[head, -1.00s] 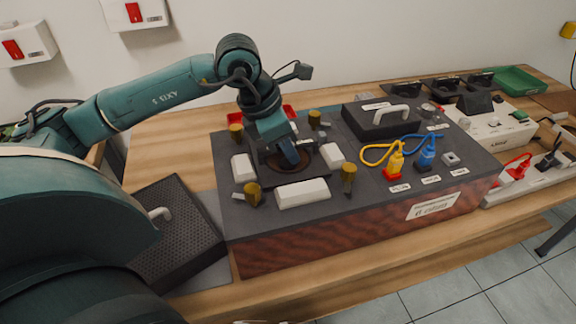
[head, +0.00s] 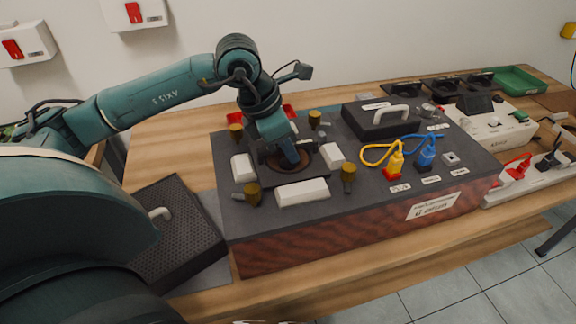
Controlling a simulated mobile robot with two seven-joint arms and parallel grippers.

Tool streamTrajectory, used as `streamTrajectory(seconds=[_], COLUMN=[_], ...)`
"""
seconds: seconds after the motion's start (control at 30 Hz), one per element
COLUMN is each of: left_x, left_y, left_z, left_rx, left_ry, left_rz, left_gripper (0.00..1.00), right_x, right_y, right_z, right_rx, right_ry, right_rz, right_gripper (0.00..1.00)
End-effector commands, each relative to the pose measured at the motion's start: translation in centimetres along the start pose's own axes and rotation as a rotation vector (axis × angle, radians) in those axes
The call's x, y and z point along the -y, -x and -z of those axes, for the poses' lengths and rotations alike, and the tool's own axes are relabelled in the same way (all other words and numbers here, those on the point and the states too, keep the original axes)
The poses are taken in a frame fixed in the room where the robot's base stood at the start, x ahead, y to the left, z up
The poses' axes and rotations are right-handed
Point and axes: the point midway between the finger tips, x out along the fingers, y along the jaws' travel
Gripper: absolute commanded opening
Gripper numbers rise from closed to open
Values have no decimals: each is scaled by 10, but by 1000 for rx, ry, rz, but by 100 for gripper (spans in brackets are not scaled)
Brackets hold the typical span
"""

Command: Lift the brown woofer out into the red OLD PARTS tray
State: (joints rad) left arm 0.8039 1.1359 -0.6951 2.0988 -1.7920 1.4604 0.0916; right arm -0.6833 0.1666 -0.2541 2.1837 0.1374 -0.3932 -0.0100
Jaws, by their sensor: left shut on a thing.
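The brown woofer (head: 274,160) is a dark brown round cone in the square opening on top of the speaker box (head: 237,215). White blocks and brass-coloured knobs surround it. My left gripper (head: 291,163) points down at the woofer's middle and is shut on it; the fingertips are hard to make out. The woofer looks level in its opening, with no clear gap under it. Red edges (head: 290,112) show behind the box, probably of the red tray, mostly hidden by my left arm and the box; no label can be read. My right gripper is out of view.
On the box stand a black lid with a pale handle (head: 391,113), a yellow plug (head: 394,164) and a blue plug (head: 426,152). A green tray (head: 515,80) is far right.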

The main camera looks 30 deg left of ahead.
Motion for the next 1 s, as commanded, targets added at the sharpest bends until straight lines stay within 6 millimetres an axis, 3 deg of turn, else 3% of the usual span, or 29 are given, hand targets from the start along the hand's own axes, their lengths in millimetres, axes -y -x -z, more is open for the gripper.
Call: streamTrajectory(seconds=[0.57,0.73,1.0], left_x=[-1,-1,-1], left_y=[4,22,68], left_z=[-3,-11,-30], left_rx=[7,11,11], left_ry=[-1,-1,-2], left_rz=[-4,-5,-5], left_gripper=[0,0,0], right_x=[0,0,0], right_y=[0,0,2], right_z=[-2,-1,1], right_rx=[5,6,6], right_ry=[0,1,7], right_rz=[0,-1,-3], right_gripper=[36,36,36])
